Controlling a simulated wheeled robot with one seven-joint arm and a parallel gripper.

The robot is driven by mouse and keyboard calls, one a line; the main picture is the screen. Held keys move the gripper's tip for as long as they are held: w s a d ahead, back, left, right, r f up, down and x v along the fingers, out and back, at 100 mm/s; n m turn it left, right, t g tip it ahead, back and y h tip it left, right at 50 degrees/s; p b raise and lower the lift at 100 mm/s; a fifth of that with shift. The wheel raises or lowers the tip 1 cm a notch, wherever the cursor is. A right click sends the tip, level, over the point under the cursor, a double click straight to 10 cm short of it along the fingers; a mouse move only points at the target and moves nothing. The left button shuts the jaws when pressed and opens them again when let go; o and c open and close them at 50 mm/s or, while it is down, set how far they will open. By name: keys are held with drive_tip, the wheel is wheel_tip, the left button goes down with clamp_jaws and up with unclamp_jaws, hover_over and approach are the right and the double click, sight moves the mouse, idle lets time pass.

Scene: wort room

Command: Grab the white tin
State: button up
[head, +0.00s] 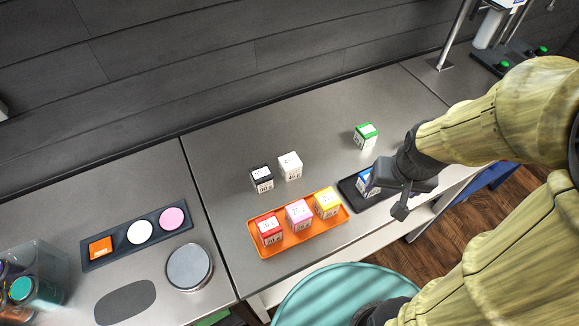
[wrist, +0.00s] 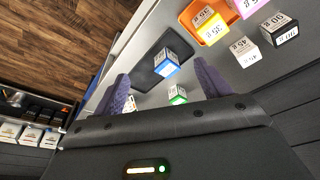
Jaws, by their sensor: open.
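The white tin (head: 290,166) is a small cube-shaped tin standing on the grey counter, just right of the black tin (head: 262,179) and behind the orange tray (head: 254,244). In the wrist view the white tin (wrist: 245,52) shows at the upper right, outside the jaws. My gripper (head: 392,194) is open and empty, above the right part of the counter near the blue tin (head: 367,184). The wrist view shows both purple fingers of my gripper (wrist: 161,74) spread apart, with the blue tin (wrist: 166,64) and the green tin (wrist: 177,95) visible between them.
Red (head: 269,229), pink (head: 298,214) and yellow tins (head: 326,203) sit in the orange tray. The blue tin stands on a dark tray (head: 350,193), partly hidden by my gripper. The green tin (head: 365,136) stands behind. Counter between the white and green tins is clear.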

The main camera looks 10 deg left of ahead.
drive_tip(key=w+a+r+m+t+b, duration=0.2)
drive_tip(key=w+a+m+t+b, duration=0.55)
drive_tip(key=w+a, duration=1.8)
drive_tip(key=s+a+f+m+g+h, duration=0.1)
drive_tip(key=s+a+f+h, duration=0.4)
drive_tip(key=s, duration=0.5)
drive_tip(key=s+a+f+m+g+h+b, duration=0.1)
drive_tip(key=s+a+f+m+h, duration=0.1)
drive_tip(key=s+a+f+h, duration=0.4)
drive_tip(key=s+a+f, duration=0.1)
drive_tip(key=s+f, duration=0.1)
drive_tip(key=s, duration=0.2)
drive_tip(key=shift+a, duration=0.35)
drive_tip(key=shift+m+g, duration=0.25)
drive_tip(key=p, duration=0.3)
approach(288, 164)
drive_tip(key=x, duration=0.4)
drive_tip(key=shift+d+f, duration=0.1)
drive_tip(key=shift+f, duration=0.05)
